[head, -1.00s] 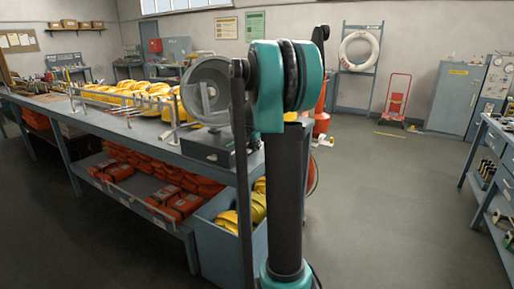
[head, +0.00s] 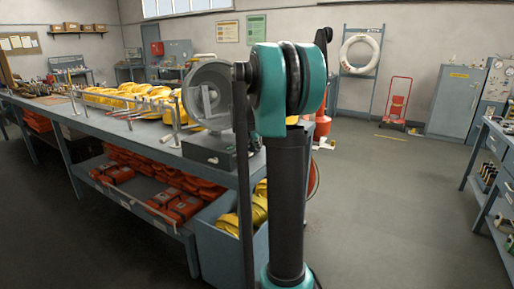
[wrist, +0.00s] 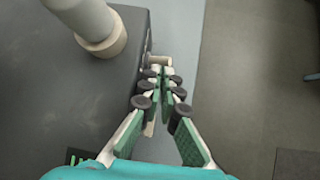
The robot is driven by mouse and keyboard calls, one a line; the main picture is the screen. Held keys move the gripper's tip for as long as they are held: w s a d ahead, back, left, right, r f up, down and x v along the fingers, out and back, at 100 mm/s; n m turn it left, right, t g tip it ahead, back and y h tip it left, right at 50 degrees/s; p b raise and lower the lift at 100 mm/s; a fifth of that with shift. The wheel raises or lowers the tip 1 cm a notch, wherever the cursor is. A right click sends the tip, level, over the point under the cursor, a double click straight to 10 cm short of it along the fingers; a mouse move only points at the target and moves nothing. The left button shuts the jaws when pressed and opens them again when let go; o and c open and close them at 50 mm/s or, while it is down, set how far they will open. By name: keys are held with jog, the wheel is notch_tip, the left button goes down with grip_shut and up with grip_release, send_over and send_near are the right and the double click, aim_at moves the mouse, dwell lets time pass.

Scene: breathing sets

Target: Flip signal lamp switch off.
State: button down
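The signal lamp stands on the bench in the head view, with a round grey lamp head (head: 208,92) on a dark box base (head: 210,150). In the wrist view the dark top of the box (wrist: 60,100) fills the left, with a pale round post (wrist: 92,25) rising from it. A small beige switch lever (wrist: 158,60) sticks out from the box's right side. My gripper (wrist: 161,72) has its fingertips together just in front of the lever; whether they touch it cannot be told. Nothing shows between the fingers. In the head view my arm hides the gripper.
The bench (head: 100,125) carries yellow gear (head: 130,97) and metal rails to the left of the lamp. Orange packs (head: 160,180) lie on its lower shelf. A grey bin (head: 215,235) with yellow items stands at the bench end. Open floor (head: 390,220) lies to the right.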

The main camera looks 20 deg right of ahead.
jog(key=shift+w+d+r, duration=0.15)
jog(key=shift+d+r, duration=0.1)
jog(key=v, duration=1.2)
jog(key=shift+a+f, duration=0.25)
jog(key=s+a+f+m, duration=0.2)
jog(key=s+f+m, duration=0.2)
jog(key=s+a+f+m+y, duration=0.1)
jog(key=s+a+f+m, duration=0.1)
jog(key=s+f+m, duration=0.2)
jog(key=s+a+f+m+y, duration=0.1)
jog(key=s+a+f+m, duration=0.1)
jog(key=s+f+m, duration=0.2)
jog(key=shift+s+a+f+g, duration=0.15)
jog(key=shift+s+a+f, duration=0.05)
jog(key=shift+s+f, duration=0.4)
jog(key=shift+s+a+f+g, duration=0.2)
jog(key=shift+s+f, duration=0.25)
jog(key=shift+f, duration=0.2)
jog(key=s+a+f+m+y, duration=0.1)
jog(key=s+a+f+m, duration=0.2)
jog(key=s+f+m, duration=0.3)
jog(key=s+a+f+m+y, duration=0.2)
jog(key=s+f+m, duration=0.5)
jog(key=s, duration=0.4)
jog(key=shift+s+a+f, duration=0.25)
jog(key=shift+a+f, duration=0.05)
jog(key=shift+a, duration=0.55)
jog(key=shift+g, duration=0.25)
